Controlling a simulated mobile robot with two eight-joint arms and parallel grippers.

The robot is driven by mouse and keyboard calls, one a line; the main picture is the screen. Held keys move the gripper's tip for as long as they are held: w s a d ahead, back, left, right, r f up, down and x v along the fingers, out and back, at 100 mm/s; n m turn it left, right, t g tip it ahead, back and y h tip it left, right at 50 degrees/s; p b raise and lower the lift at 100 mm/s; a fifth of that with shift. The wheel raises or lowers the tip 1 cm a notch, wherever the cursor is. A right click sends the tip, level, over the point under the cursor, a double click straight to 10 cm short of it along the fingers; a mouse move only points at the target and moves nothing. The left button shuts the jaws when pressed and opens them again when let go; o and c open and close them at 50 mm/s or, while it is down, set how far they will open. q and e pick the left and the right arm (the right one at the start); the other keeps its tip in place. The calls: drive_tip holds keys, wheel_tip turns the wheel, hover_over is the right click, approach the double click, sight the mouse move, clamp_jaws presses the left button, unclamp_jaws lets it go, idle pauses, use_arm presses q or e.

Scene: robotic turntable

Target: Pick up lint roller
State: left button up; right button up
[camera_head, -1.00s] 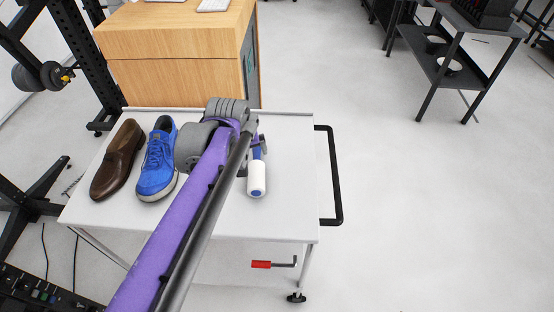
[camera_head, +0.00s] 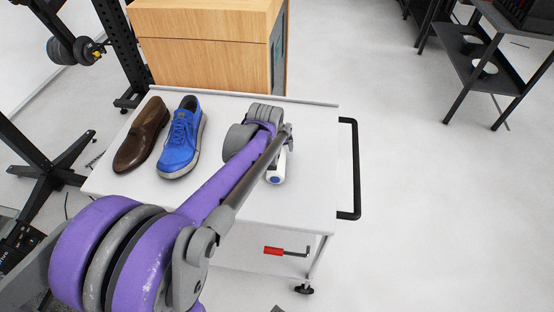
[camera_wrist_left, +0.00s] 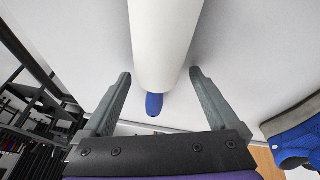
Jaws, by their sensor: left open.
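The lint roller, a white cylinder with a blue end, lies on the white cart top. In the head view its white roll (camera_head: 277,171) shows just past my left arm, with the rest hidden behind the arm. In the left wrist view the white roll (camera_wrist_left: 166,45) runs between my open left fingers, with the blue end (camera_wrist_left: 154,104) toward the palm. My left gripper (camera_wrist_left: 158,85) is open, with one finger on each side of the roller and a visible gap to each. In the head view the left fingers are mostly hidden. My right gripper is not in view.
A brown shoe (camera_head: 141,135) and a blue shoe (camera_head: 181,140) stand on the cart (camera_head: 317,195) left of my arm. The cart has a black handle (camera_head: 356,170) and a red-handled crank (camera_head: 273,251). A wooden cabinet (camera_head: 200,60) stands behind. The cart's right part is clear.

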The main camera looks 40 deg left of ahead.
use_arm(q)
drive_tip(key=c, duration=1.4)
drive_tip(key=shift+c, duration=0.2)
wheel_tip(320, 180, up, 10)
drive_tip(key=shift+r+p, duration=0.1)
drive_tip(key=shift+p, duration=0.45)
drive_tip(key=o, duration=0.8)
drive_tip(key=c, duration=0.5)
drive_tip(key=shift+c, duration=0.2)
